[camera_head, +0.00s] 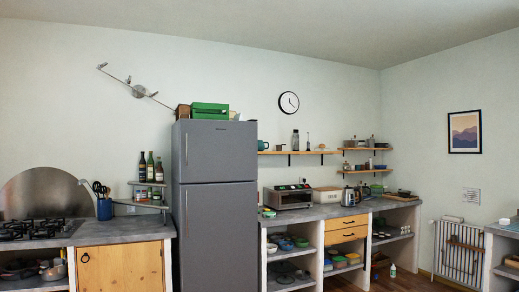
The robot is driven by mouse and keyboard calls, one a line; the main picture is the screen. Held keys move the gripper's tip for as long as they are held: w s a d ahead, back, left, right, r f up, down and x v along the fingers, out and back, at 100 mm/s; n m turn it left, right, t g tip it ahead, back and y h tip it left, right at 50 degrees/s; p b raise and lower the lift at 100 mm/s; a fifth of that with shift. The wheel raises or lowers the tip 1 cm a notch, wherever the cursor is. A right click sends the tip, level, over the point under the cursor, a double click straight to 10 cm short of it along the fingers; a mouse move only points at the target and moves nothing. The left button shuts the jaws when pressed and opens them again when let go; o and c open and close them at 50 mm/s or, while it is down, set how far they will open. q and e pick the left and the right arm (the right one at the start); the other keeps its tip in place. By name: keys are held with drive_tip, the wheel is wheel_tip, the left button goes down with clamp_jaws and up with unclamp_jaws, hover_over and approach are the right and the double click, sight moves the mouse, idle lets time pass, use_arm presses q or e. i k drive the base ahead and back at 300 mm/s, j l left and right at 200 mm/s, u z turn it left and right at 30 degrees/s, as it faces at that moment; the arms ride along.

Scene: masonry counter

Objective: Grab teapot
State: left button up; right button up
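I cannot clearly make out a teapot at this distance. A silvery kettle-like pot (348,196) stands on the right counter (335,211), beside a cream bread box (326,195). A small teal vessel (262,145) sits at the left end of the long wall shelf (300,152); it is too small to tell whether it is a mug or a pot. Pots (52,270) stand on the open shelf under the left counter, partly cut off by the frame's lower edge. Neither of my grippers shows in the head view.
A tall grey fridge (216,210) stands between the two counters. A gas hob (33,229) and a blue utensil holder (104,209) are on the left counter. A toaster oven (288,197) stands on the right counter. A radiator (460,250) is on the right wall, with some wooden floor (400,281) before it.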

sight(261, 145)
drive_tip(key=i+l+z, duration=0.25)
drive_tip(key=i, duration=0.4)
drive_tip(key=i+j+z, duration=0.1)
drive_tip(key=i+z, duration=0.15)
drive_tip(key=i, duration=3.65)
drive_tip(key=i+u, duration=0.2)
drive_tip(key=i, duration=0.35)
drive_tip(key=i+l+u, duration=0.15)
drive_tip(key=i, duration=0.35)
drive_tip(key=i+l+u, duration=0.2)
drive_tip(key=i, duration=0.35)
drive_tip(key=i+l+u, duration=0.4)
drive_tip(key=i, duration=0.2)
drive_tip(key=i+l+u, duration=0.4)
drive_tip(key=i+l, duration=0.15)
